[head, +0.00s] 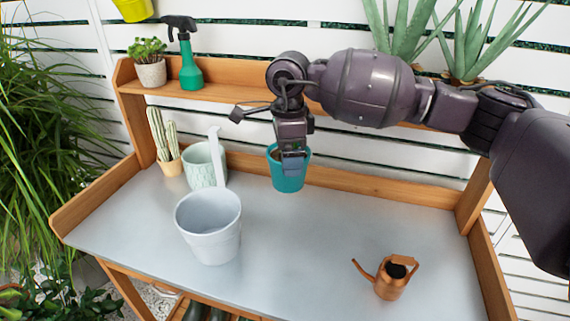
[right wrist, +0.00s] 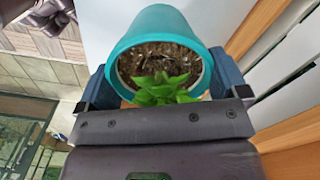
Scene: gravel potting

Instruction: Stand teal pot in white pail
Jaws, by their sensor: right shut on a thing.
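The teal pot (head: 287,178) is held by my right gripper (head: 292,158) near the back of the bench, to the right of the pail. In the right wrist view the teal pot (right wrist: 165,20) sits between the two fingers of my right gripper (right wrist: 157,85), with soil and a small green plant inside. The pot looks upright and above the bench top, though the exact gap is hard to tell. The white pail (head: 209,228) stands upright on the left part of the bench and its visible inside looks empty. My left gripper is not in view.
A pale green patterned pot (head: 204,166) with a white upright piece stands behind the pail, beside a cactus pot (head: 169,168). A copper watering can (head: 390,277) is at the front right. The back shelf (head: 215,92) holds a green spray bottle (head: 190,72). The bench middle is clear.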

